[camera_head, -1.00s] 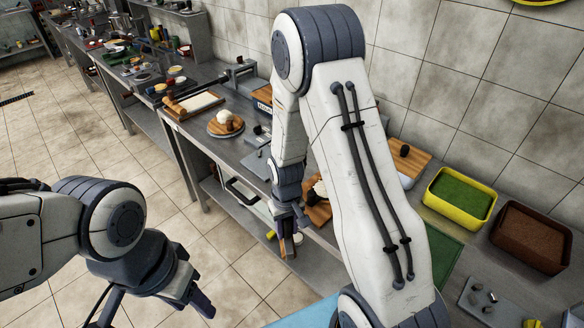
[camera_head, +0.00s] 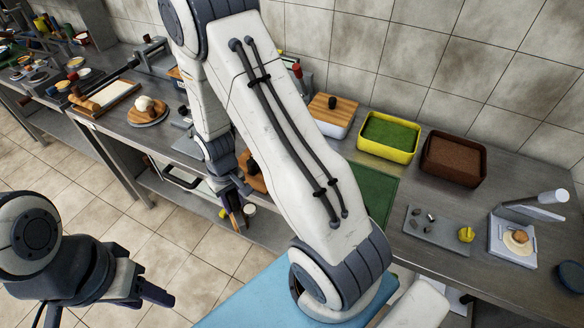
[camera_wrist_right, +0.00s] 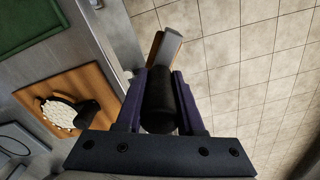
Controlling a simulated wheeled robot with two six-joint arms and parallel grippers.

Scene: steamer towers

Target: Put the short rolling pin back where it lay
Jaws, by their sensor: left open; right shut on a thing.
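My right gripper (camera_head: 228,190) hangs at the front edge of the counter. In the right wrist view it is shut on a dark-handled thing (camera_wrist_right: 160,98). Beyond the fingertips this thing shows a brown and pale grey end, over the floor. I cannot tell whether it is the short rolling pin. A wooden rolling pin (camera_head: 84,103) lies at the front edge of a pale board (camera_head: 110,96) on the far left counter. My left gripper (camera_head: 148,285) is open and empty over the floor at lower left.
A green mat (camera_head: 374,195), a yellow bin (camera_head: 388,150) and a brown bin (camera_head: 453,173) are to the right. My right arm hides the counter's middle.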

